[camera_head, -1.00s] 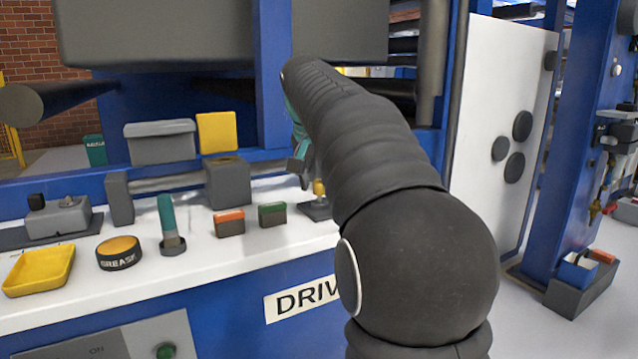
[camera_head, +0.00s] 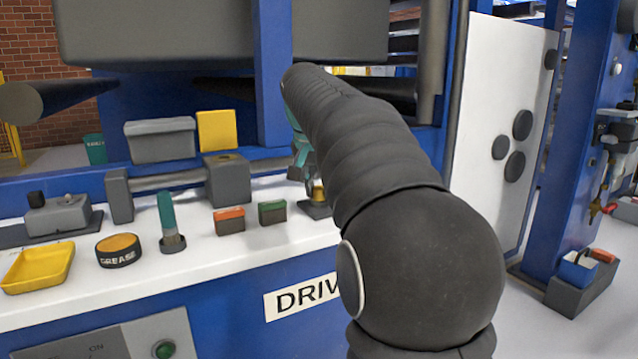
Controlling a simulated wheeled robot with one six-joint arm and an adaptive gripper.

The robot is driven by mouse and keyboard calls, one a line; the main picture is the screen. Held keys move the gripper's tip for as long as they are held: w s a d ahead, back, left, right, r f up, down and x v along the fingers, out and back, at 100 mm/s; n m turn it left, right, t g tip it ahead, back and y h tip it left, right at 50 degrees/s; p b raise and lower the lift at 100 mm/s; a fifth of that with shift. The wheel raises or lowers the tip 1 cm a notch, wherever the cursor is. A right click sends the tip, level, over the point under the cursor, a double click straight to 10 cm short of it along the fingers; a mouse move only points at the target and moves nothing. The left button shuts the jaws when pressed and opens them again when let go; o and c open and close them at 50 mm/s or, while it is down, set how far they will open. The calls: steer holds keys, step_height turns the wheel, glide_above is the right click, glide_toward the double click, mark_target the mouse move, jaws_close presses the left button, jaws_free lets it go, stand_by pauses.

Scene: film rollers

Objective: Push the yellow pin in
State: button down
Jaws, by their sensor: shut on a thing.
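The yellow pin (camera_head: 318,193) stands in a small dark base (camera_head: 316,210) on the white bench top, to the right of the green-topped block. Only its lower part shows. My gripper (camera_head: 311,180) is at the pin from above, shut on its upper part. My dark arm covers most of the gripper and the right side of the pin. How deep the pin sits in its base cannot be seen.
A green-topped block (camera_head: 272,213) and an orange-topped block (camera_head: 229,221) stand left of the pin. A grey block (camera_head: 228,180) is behind them. A teal-handled tool (camera_head: 168,222), grease tin (camera_head: 118,251) and yellow tray (camera_head: 38,269) are farther left.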

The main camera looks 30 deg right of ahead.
steer(key=c, duration=0.9)
jaws_free()
steer(key=v, duration=1.2)
steer(key=shift+d, duration=0.15)
